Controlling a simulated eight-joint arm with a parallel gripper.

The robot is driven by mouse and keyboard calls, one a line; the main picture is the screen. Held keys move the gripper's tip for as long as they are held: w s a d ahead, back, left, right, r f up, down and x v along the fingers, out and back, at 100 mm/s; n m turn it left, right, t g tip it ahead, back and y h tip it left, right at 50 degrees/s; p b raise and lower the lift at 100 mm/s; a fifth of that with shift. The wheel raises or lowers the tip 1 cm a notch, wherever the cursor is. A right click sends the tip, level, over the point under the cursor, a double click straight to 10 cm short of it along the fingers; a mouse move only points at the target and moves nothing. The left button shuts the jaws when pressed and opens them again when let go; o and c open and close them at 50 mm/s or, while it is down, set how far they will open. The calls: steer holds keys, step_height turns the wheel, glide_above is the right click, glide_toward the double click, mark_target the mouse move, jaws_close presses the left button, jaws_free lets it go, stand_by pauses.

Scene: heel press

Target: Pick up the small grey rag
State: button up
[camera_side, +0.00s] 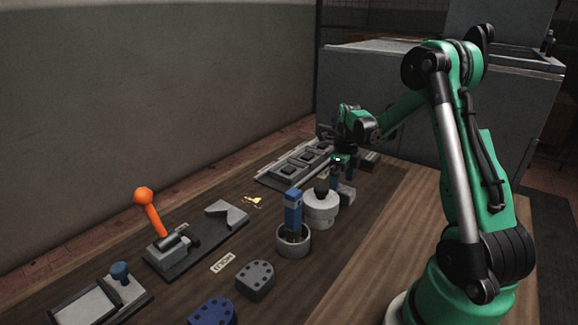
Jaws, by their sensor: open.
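My gripper (341,163) points down over the far part of the bench, beyond the round pale pot. Its fingers are small and dark here, and they are open. A small light grey piece (347,194) lies on the bench just right of and behind the pot, below my gripper; it may be the grey rag, but its shape is too small to be sure.
The pale pot (320,208) with a dark knob and a grey cup (293,240) holding a blue-handled tool stand nearby. A row of square fixtures (300,162) lies behind left. An orange-knobbed lever (147,200) rises at left. The bench's right front strip is clear.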

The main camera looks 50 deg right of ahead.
mark_target(341, 188)
steer(key=shift+f, duration=1.4)
steer(key=c, duration=1.3)
steer(key=shift+c, duration=0.2)
step_height(341, 188, up, 20)
